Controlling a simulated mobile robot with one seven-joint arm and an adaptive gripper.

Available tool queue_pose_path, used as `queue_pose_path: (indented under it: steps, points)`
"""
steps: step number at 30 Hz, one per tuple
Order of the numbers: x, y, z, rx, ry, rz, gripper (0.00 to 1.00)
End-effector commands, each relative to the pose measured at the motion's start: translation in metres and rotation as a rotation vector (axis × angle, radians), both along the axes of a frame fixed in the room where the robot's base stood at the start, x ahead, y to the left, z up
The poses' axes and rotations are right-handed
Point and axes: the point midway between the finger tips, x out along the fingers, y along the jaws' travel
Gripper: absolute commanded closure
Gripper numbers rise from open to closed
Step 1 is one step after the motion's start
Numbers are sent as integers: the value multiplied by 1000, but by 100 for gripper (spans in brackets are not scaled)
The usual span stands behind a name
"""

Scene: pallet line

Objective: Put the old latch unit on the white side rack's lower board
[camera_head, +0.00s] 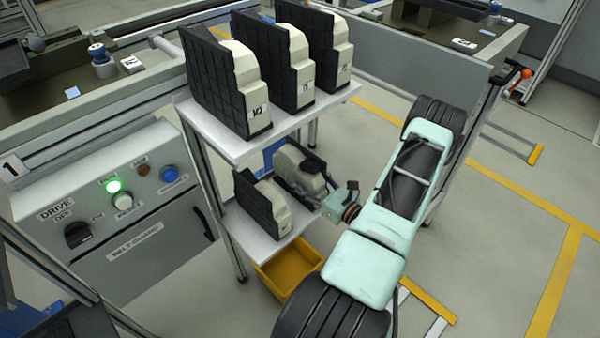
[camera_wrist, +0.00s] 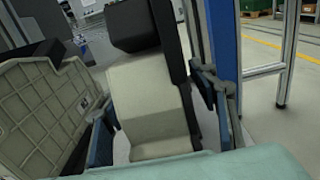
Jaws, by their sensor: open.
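The white side rack's lower board (camera_head: 252,240) carries two cream-and-black latch units. The one at the back right (camera_head: 292,160) stands upright between the spread fingers of my gripper (camera_head: 305,182). In the wrist view this unit (camera_wrist: 150,98) fills the middle, with one finger on each side. My gripper is open; whether a finger touches the unit cannot be told. The other latch unit (camera_head: 275,208) stands nearer the board's front left; it also shows at the left in the wrist view (camera_wrist: 40,112). No visible mark tells which unit is old.
Three labelled latch units (camera_head: 297,75) stand on the rack's upper board (camera_head: 222,145), above my gripper. A yellow bin (camera_head: 290,272) is on the floor under the rack. A drive control box (camera_head: 125,215) stands left. Floor to the right is open.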

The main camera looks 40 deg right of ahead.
Motion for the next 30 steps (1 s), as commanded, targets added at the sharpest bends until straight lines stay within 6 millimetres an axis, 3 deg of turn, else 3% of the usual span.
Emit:
queue_pose_path:
  steps: [6,12,18,30]
  points:
    - [-50,-5,2,2,1,-6,46]
    - [-85,-8,1,0,0,-3,46]
    - [-99,-8,1,0,0,-1,46]
    - [-100,-8,0,0,0,0,46]
